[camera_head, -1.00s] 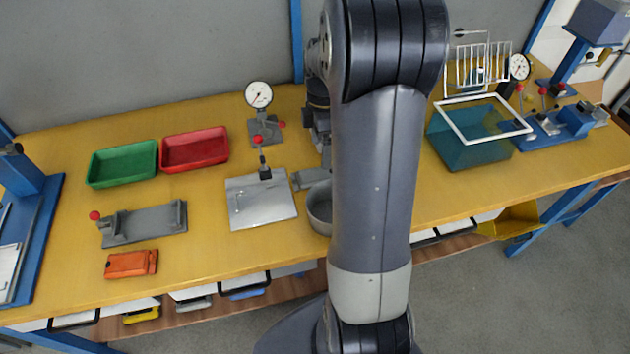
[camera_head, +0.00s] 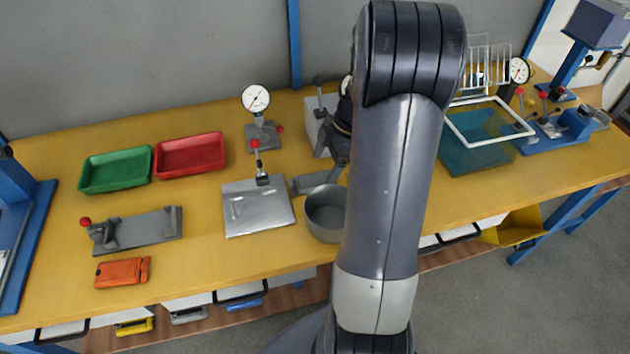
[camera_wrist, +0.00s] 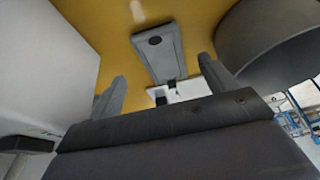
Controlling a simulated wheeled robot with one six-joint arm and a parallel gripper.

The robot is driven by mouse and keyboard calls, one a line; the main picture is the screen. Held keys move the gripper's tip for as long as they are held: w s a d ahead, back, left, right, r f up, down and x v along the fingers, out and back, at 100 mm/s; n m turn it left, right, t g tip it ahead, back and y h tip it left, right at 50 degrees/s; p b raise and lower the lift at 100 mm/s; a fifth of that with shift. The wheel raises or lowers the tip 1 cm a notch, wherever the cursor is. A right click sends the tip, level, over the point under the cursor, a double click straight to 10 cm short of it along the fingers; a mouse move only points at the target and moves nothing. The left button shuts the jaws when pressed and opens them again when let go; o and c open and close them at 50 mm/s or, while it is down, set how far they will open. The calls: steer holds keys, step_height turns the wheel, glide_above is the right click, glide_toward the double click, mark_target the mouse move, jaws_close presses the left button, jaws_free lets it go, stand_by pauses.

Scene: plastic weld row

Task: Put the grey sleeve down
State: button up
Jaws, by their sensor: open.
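My gripper (camera_wrist: 160,72) is open in the wrist view, with its two fingers apart. A grey oblong piece with a dark round spot (camera_wrist: 157,45) shows between and beyond the fingers, with no clear contact. It appears to be the grey bar (camera_head: 311,183) beside the metal plate in the head view. I cannot tell for sure whether this piece is the grey sleeve. In the head view my arm hides most of the gripper.
A round grey pot (camera_head: 325,213) stands close by, also in the wrist view (camera_wrist: 272,42). A pale box with a lever (camera_head: 318,112) stands behind. A metal plate (camera_head: 258,208) lies left. Green (camera_head: 115,168) and red trays (camera_head: 190,154) are farther left.

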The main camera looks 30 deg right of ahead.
mark_target(317, 179)
steer(key=x, duration=0.3)
steer(key=shift+s+a+f, duration=0.15)
steer(key=shift+f, duration=0.15)
steer(key=c, duration=1.2)
